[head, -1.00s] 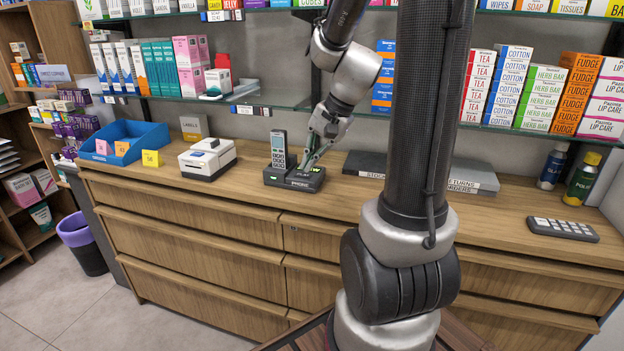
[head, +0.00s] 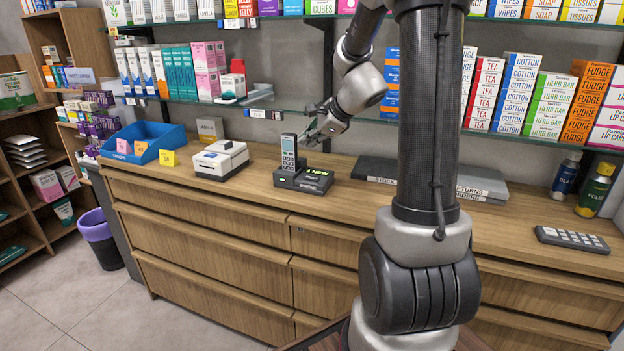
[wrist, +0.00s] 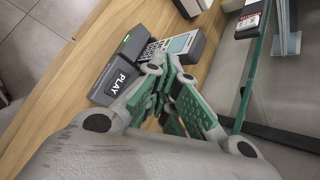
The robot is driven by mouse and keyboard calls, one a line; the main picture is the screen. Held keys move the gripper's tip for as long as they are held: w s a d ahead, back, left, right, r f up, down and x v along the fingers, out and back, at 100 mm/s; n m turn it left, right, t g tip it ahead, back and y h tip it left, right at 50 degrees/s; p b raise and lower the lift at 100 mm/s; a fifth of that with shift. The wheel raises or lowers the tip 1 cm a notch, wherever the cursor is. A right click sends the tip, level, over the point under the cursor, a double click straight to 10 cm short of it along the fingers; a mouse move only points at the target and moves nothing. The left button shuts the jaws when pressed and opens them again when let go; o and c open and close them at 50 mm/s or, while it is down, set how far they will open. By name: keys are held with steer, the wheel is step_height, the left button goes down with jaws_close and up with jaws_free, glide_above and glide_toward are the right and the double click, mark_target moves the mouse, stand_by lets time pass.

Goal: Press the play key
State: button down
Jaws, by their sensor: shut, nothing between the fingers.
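The phone base (head: 314,184) is a dark unit on the wooden counter, with a grey handset (head: 289,155) standing upright in its left side. A lit display on the base reads "1 NEW" in the head view. In the wrist view the black play key (wrist: 119,84), marked PLAY in white, shows on the base (wrist: 137,42) with a green light near it. My gripper (head: 306,139) is above and behind the base, beside the handset's top, apart from the key. Its green-padded fingers (wrist: 167,64) are shut and empty, and hide part of the handset in the wrist view.
A white label printer (head: 220,160) and a blue bin (head: 148,140) stand left of the phone. Dark flat binders (head: 376,169) lie to the right. A glass shelf (head: 250,102) with boxes runs above the counter. The counter in front of the base is clear.

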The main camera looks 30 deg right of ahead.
mark_target(309, 179)
steer(key=shift+f, duration=4.15)
steer(key=shift+f, duration=0.1)
steer(key=shift+f, duration=0.3)
steer(key=shift+f, duration=0.3)
steer(key=shift+r, duration=0.75)
steer(key=shift+r, duration=2.5)
